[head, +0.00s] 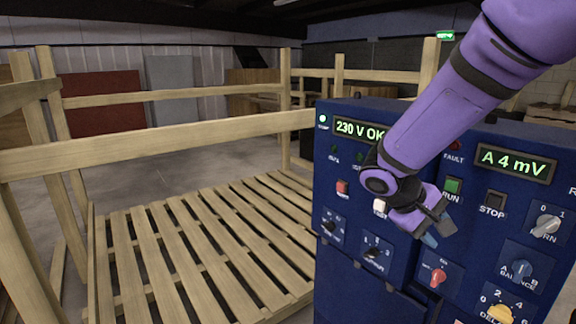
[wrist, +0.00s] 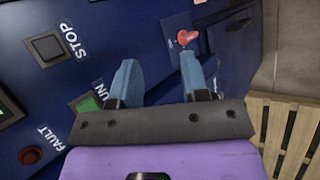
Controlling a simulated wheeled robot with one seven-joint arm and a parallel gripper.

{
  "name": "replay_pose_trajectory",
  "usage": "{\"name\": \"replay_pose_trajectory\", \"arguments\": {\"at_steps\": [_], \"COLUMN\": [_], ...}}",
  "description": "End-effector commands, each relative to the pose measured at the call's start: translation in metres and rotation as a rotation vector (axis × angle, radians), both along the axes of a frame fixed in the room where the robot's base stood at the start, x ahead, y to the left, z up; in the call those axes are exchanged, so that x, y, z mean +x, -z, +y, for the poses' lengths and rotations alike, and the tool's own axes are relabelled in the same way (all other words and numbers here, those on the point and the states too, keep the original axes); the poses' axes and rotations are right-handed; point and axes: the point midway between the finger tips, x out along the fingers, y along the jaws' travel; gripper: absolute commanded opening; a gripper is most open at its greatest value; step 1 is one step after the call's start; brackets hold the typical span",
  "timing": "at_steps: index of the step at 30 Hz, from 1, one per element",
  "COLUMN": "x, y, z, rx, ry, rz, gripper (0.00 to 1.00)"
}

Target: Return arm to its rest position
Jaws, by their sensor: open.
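My purple arm reaches in from the top right of the head view. My gripper (head: 437,232) is in front of the blue control panel (head: 345,262), near the green RUN button and the red knob (head: 437,277). In the wrist view my gripper (wrist: 160,72) has its two blue-grey fingers spread apart with nothing between them, facing the panel. The red knob (wrist: 186,37) shows just beyond the right fingertip. I cannot tell whether that finger touches the panel.
The panel has a STOP button (head: 492,203), a yellow knob (head: 499,312) and a lit display (head: 514,164) reading A 4 mV. A wooden slatted platform (head: 200,245) with rails (head: 160,134) stands to the left. Open concrete floor (head: 165,183) lies behind it.

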Motion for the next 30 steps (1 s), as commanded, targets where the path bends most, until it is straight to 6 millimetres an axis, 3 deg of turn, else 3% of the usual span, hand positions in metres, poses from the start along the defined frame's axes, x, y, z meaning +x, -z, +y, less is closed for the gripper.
{"name": "replay_pose_trajectory", "arguments": {"at_steps": [3, 13, 30], "x": [-0.023, -0.084, -0.179], "y": [-0.021, -0.066, -0.118], "z": [-0.011, -0.023, -0.015], "rx": [0.109, 0.389, 0.76], "ry": [0.048, 0.126, 0.139], "rz": [-0.036, -0.16, -0.495], "gripper": [0.41, 0.41, 0.41]}}
